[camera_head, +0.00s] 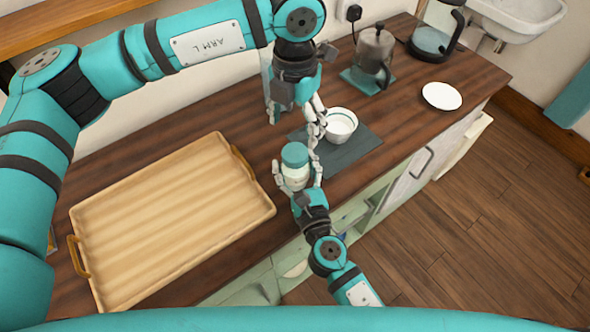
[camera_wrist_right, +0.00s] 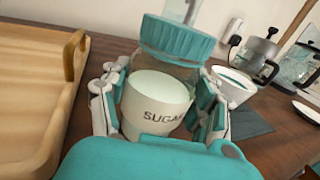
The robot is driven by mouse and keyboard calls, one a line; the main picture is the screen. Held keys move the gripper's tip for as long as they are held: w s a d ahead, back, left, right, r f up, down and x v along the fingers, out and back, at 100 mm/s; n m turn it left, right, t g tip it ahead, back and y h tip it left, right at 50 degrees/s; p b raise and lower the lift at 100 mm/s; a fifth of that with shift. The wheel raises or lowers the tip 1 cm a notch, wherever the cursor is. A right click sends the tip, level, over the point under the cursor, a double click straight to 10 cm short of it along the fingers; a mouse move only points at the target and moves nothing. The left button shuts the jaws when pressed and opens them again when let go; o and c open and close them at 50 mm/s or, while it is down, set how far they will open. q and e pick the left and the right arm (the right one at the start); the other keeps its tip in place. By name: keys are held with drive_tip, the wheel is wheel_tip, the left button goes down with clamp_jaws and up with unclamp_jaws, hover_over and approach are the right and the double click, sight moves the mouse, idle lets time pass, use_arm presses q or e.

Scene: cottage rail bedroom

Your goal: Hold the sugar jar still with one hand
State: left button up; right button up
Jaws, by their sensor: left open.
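The sugar jar (camera_head: 295,172) stands upright at the front of the wooden counter with its teal lid (camera_head: 294,154) on. In the right wrist view the jar (camera_wrist_right: 155,105) shows its "SUGAR" label and the ribbed teal lid (camera_wrist_right: 177,40). My right gripper (camera_head: 297,174) has a finger on each side of the jar, and the pads appear to touch it. My left gripper (camera_head: 296,115) is open and empty above the counter, behind the jar and left of the white bowl. One of its fingers overlaps the bowl's edge in the head view; contact is unclear.
A white bowl (camera_head: 341,123) stands on a dark mat (camera_head: 352,150) beside the jar. A large wooden tray (camera_head: 165,215) lies to the left.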

sight(295, 152)
clamp_jaws()
use_arm(q)
drive_tip(key=m, duration=1.7)
drive_tip(key=shift+m, duration=0.4)
drive_tip(key=m, duration=1.2)
drive_tip(key=shift+m, duration=0.3)
drive_tip(key=m, duration=0.5)
drive_tip(key=shift+f+m, duration=0.3)
drive_tip(key=shift+f, duration=3.7)
